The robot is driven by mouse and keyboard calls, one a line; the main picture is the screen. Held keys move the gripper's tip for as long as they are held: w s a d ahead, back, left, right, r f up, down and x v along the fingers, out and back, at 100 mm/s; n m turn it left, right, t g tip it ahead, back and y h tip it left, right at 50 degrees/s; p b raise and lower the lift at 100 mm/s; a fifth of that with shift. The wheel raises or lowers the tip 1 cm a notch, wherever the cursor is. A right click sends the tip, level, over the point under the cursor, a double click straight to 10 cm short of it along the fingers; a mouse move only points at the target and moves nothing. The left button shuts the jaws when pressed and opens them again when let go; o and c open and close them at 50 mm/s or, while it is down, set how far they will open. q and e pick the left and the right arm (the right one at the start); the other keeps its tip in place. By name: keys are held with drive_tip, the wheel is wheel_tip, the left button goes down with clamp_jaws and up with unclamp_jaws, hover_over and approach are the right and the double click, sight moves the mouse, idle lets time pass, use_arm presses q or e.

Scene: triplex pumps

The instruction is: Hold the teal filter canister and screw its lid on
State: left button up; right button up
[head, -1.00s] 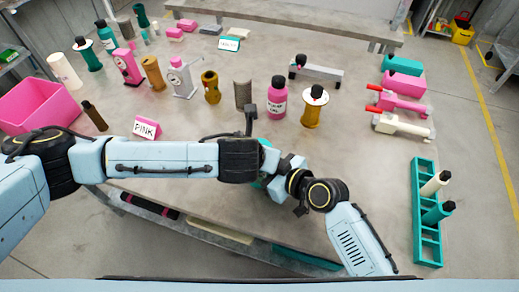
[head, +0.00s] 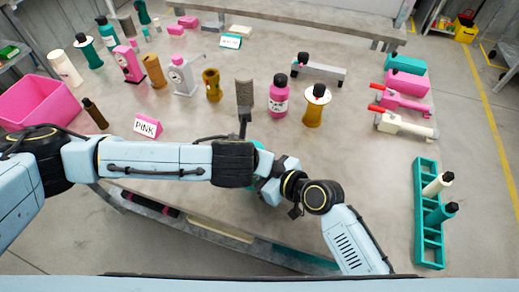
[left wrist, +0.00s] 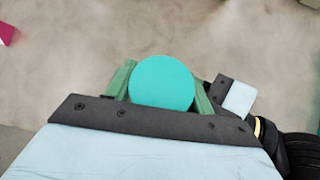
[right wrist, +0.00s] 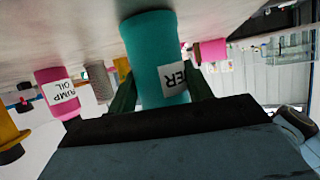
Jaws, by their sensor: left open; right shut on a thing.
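The teal filter canister (right wrist: 155,55) is between the fingers of my right gripper (right wrist: 158,82), which is shut on it. Its white label, partly hidden, reads "ER" in the right wrist view. A round teal top (left wrist: 162,84), seen from straight above, sits between the green fingers of my left gripper (left wrist: 163,80), which is open around it. I cannot tell from this view whether that top is the lid or how it sits on the canister.
A teal rack (head: 428,215) is right. Table between arms and rack is clear.

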use_arm(q)
drive_tip(key=shift+m+g+h, duration=0.3)
drive_tip(key=shift+m+g, duration=0.1)
drive_tip(key=shift+g, duration=0.1)
drive_tip(key=s, duration=0.1)
drive_tip(key=s+d, duration=0.1)
drive_tip(key=s, duration=0.2)
drive_tip(key=shift+s+d+f, duration=0.2)
drive_tip(key=shift+s+f, duration=0.05)
drive_tip(key=shift+s, duration=0.1)
drive_tip(key=c, duration=0.4)
drive_tip(key=shift+w+f, duration=0.1)
drive_tip(key=shift+w, duration=0.05)
drive_tip(key=v, duration=0.3)
drive_tip(key=shift+s+a+r, duration=0.1)
drive_tip(key=shift+s+r, duration=0.1)
drive_tip(key=shift+s, duration=0.1)
drive_tip(key=shift+c, duration=0.2)
drive_tip(key=shift+s+r, duration=0.1)
drive_tip(key=shift+s, duration=0.05)
drive_tip(key=c, duration=0.5)
drive_tip(key=shift+a, duration=0.1)
drive_tip(key=shift+c, duration=0.2)
